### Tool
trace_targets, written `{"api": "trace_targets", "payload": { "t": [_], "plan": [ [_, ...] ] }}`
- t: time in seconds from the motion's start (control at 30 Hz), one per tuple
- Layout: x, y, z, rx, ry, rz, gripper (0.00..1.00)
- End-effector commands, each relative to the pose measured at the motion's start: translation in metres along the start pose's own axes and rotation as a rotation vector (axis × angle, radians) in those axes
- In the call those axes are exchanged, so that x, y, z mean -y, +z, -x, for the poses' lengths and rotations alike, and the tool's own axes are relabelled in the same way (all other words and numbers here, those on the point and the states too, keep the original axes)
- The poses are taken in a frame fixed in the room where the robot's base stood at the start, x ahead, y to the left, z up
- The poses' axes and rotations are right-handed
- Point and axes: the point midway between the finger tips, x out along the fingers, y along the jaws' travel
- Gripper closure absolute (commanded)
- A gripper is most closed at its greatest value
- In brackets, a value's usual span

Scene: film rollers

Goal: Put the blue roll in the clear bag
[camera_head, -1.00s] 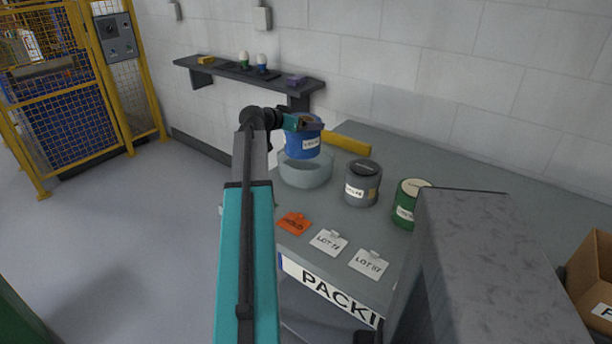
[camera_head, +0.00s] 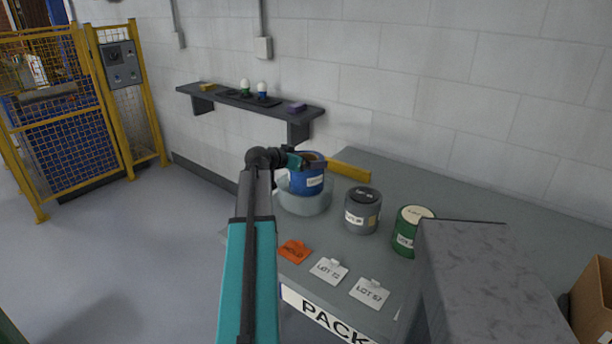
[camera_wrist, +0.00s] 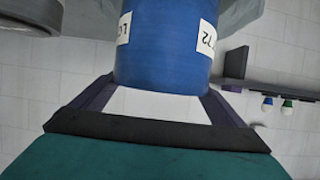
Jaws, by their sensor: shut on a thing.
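My gripper (camera_head: 309,161) is shut on the blue roll (camera_head: 308,183), which has a white label and stands roughly upright. The wrist view shows the blue roll (camera_wrist: 165,50) between my two fingers (camera_wrist: 160,98), with part of a label ending in 72. The clear bag (camera_head: 304,206), a pale translucent round pouch, stands on the table. The roll is over the bag's mouth, and its lower part appears to be at or just inside the rim. Its exact depth cannot be told. Part of the clear bag (camera_wrist: 250,8) shows behind the roll in the wrist view.
A grey roll (camera_head: 362,214) and a green roll (camera_head: 407,236) stand to the right on the table (camera_head: 470,195). A yellow bar (camera_head: 349,171) lies behind. Orange and white tags (camera_head: 329,271) lie in front. A wall shelf (camera_head: 215,98) is behind left.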

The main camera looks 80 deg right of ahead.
Motion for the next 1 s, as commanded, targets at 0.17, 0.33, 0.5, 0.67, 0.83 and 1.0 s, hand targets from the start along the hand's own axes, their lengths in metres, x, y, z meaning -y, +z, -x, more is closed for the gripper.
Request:
{"api": "trace_targets", "payload": {
  "t": [0.17, 0.33, 0.5, 0.67, 0.83, 1.0],
  "plan": [
    [0.000, 0.014, -0.006, -0.003, -0.001, 0.001, 0.69],
    [0.000, 0.019, -0.008, -0.004, -0.001, 0.001, 0.69],
    [0.001, 0.019, -0.008, -0.004, -0.002, 0.001, 0.69],
    [0.001, 0.019, -0.008, -0.004, -0.001, 0.001, 0.69],
    [0.001, 0.027, -0.011, -0.003, -0.002, 0.001, 0.69],
    [0.001, 0.042, -0.017, -0.002, -0.001, 0.002, 0.69]
  ]
}}
